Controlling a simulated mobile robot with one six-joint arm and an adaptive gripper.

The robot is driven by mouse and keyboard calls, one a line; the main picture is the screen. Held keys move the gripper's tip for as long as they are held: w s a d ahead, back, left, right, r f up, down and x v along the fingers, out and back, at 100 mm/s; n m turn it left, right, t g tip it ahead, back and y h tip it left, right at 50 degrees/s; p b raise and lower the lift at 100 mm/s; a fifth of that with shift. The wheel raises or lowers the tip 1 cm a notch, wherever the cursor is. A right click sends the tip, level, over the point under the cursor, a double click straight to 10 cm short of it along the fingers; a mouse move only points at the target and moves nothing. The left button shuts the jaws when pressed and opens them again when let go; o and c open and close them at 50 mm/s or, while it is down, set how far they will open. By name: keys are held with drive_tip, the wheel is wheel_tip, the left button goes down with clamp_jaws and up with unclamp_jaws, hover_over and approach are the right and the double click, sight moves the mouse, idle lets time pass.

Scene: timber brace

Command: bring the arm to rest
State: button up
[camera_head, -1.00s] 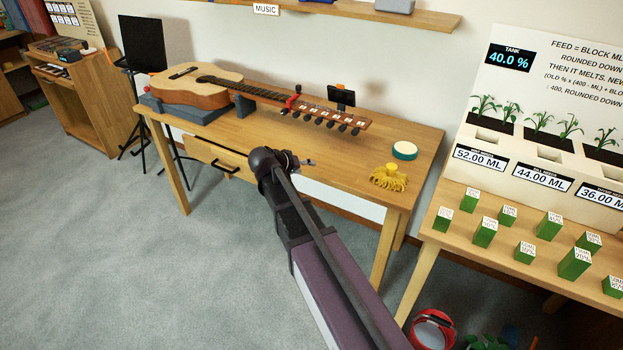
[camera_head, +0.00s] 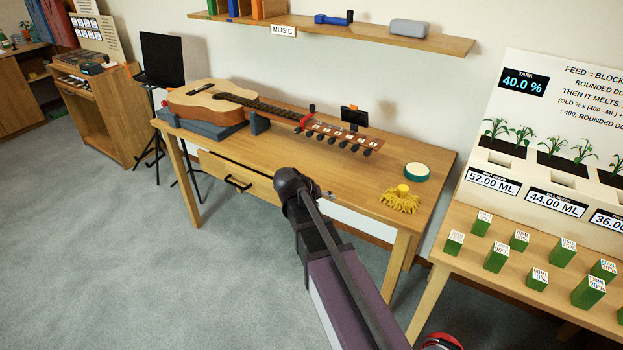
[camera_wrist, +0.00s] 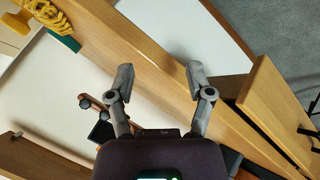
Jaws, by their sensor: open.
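My gripper (camera_wrist: 160,80) is open and empty in the wrist view, its two grey fingers spread apart. In the head view my gripper (camera_head: 322,193) is small and partly hidden behind my own wrist. It is in front of the wooden table (camera_head: 390,165), near its front edge and the drawer (camera_head: 238,178). The drawer stands slightly out from the table front. The wrist view shows the table's wooden edge (camera_wrist: 150,65) close beyond the fingers. I cannot tell the exact gap between fingers and table.
A guitar (camera_head: 205,100) lies on a grey support (camera_head: 200,130) on the table. A yellow tassel-like thing (camera_head: 401,202) and a green-rimmed round tin (camera_head: 416,171) lie at the table's right. Green blocks (camera_head: 496,257) stand on the right table. Open floor (camera_head: 120,260) lies to the left.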

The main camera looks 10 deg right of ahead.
drive_tip(key=shift+s, duration=0.1)
drive_tip(key=s+a+f+n+g+y, duration=0.15)
drive_tip(key=s+y, duration=0.25)
drive_tip(key=s, duration=0.5)
drive_tip(key=s+a+f+g+y, duration=0.2)
drive_tip(key=s+f+y, duration=0.1)
drive_tip(key=s, duration=0.5)
wheel_tip(320, 180, up, 19)
drive_tip(key=p, duration=1.9)
drive_tip(key=shift+s+d+r+p, duration=0.15)
drive_tip(key=shift+d+r+p, duration=0.05)
drive_tip(key=shift+p, duration=0.2)
wheel_tip(320, 180, down, 15)
drive_tip(key=b, duration=1.5)
